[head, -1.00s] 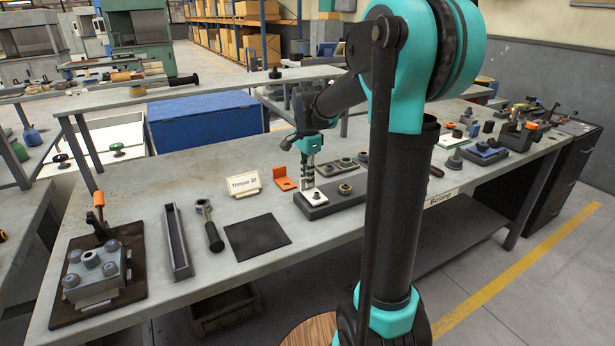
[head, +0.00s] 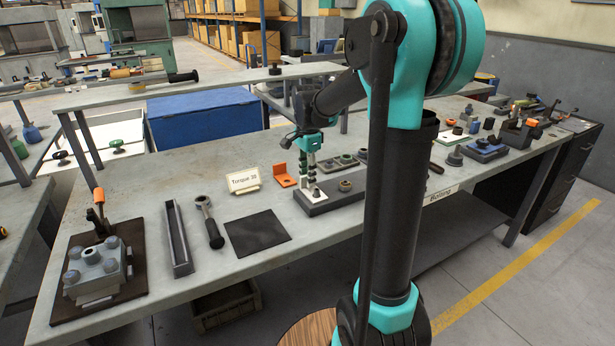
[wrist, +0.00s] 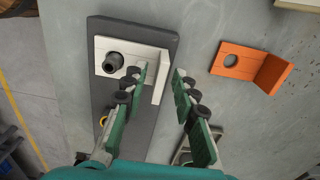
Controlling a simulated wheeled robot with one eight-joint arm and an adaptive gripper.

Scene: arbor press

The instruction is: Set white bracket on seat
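The white bracket (wrist: 125,60) lies on the left part of a dark grey base block (wrist: 103,28). A dark round post (wrist: 113,62) shows at the hole in its flat part. Its upright flange stands between my fingers. In the head view, the white bracket (head: 314,194) shows below my gripper (head: 311,185). In the wrist view, my gripper (wrist: 161,76) is open, with one finger over the flat part and the other beyond the flange. A gap shows on the far finger's side; contact at the near finger is unclear.
An orange bracket (head: 284,177) lies on the bench beside the block. A brass-coloured ring (head: 345,185) sits on the block's right part. A "Torque 20" sign (head: 243,181), a black mat (head: 257,232) and a ratchet (head: 209,222) lie to the left.

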